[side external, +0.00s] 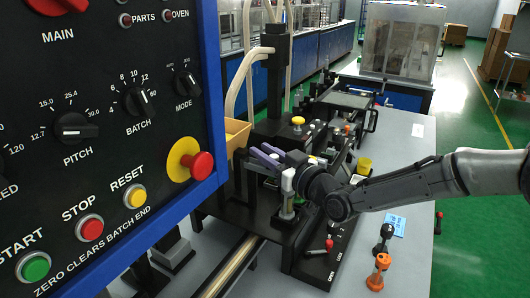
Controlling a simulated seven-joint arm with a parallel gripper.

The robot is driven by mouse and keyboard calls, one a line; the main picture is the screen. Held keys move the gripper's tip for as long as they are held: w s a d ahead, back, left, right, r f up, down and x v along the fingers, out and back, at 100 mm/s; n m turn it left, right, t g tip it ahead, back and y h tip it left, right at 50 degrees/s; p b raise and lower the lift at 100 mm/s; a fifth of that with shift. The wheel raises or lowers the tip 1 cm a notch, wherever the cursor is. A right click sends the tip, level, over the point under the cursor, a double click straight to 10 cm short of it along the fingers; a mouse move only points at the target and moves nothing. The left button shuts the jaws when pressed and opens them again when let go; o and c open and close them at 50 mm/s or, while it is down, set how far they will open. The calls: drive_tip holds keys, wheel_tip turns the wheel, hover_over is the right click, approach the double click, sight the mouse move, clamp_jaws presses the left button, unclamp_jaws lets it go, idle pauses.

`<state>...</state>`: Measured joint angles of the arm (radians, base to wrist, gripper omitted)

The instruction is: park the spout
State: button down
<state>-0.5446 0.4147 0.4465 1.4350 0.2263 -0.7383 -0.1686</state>
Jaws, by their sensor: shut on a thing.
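A tan, curved spout-like piece (254,54) shows at the upper middle, beside a tall black column (278,65). I cannot tell for sure that it is the spout. My gripper (266,157) is at the left end of my arm, low over the black machine bed and well below the tan piece. Two pale purple finger-like parts show at its tip, close together. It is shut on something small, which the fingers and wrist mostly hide.
A large control panel (100,130) fills the left foreground. A yellow bin (238,133) stands behind its edge. Below my arm are a black plate with a red-knobbed lever (328,245), an orange spool-shaped piece (378,272) and a black one (384,238).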

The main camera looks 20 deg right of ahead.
drive_tip(key=shift+s+a+m+h, duration=0.1)
drive_tip(key=shift+m+h, duration=0.2)
idle(0.8)
drive_tip(key=shift+s+a+f+m+t+h, duration=0.15)
drive_tip(key=shift+m+t+h, duration=0.1)
drive_tip(key=shift+m+h, duration=0.45)
drive_tip(key=shift+s+a+r+m+t+h, duration=0.1)
drive_tip(key=shift+m+t+h, duration=0.2)
drive_tip(key=shift+h, duration=0.75)
drive_tip(key=shift+s+a+f+m+t+h, duration=0.1)
drive_tip(key=shift+s+m+t+h, duration=0.05)
drive_tip(key=shift+m+h, duration=0.6)
drive_tip(key=shift+s+a+m+g+h, duration=0.15)
drive_tip(key=shift+m+h, duration=0.7)
drive_tip(key=shift+h, duration=0.6)
drive_tip(key=shift+s+a+m+g+h, duration=0.15)
drive_tip(key=shift+m+h, duration=0.65)
drive_tip(key=shift+h, duration=0.95)
drive_tip(key=c, duration=0.7)
unclamp_jaws()
drive_tip(key=shift+s, duration=0.1)
drive_tip(key=v, duration=1.3)
drive_tip(key=shift+s+a+r, duration=0.2)
drive_tip(key=shift+s+r, duration=0.05)
